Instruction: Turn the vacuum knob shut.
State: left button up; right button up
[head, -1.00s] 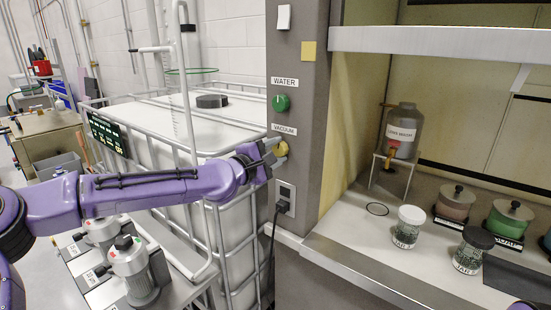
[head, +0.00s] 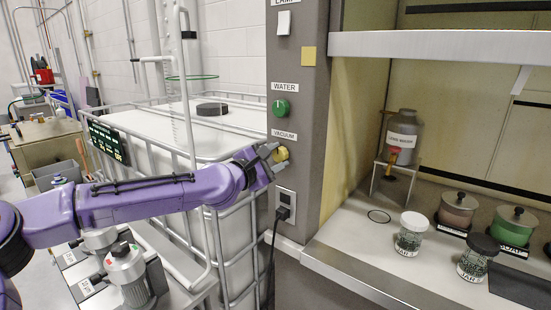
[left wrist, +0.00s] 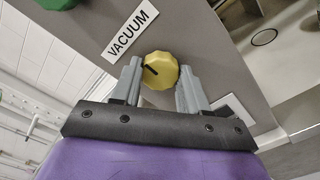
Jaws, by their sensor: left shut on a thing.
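The yellow vacuum knob (head: 281,154) sits on the grey post under the VACUUM label (head: 284,135). My left gripper (head: 270,160) reaches it from the left and is shut on it. In the left wrist view the knob (left wrist: 160,70) shows between the two grey fingers (left wrist: 158,85), one on each side. A dark pointer line on its face is slanted relative to the VACUUM label (left wrist: 130,33). My right gripper is not in view.
The green water knob (head: 281,108) is just above, and a socket with a plug (head: 285,206) is just below. A white caged tank (head: 190,140) stands behind my left arm. Jars (head: 412,232) stand on the hood's worktop (head: 345,235) at right.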

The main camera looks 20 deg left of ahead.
pick_arm(q)
jog(key=o, duration=1.1)
jog(key=shift+c, duration=0.2)
jog(key=v, duration=1)
jog(key=shift+s+b, duration=0.25)
jog(key=shift+b, duration=0.15)
jog(key=shift+a, duration=0.15)
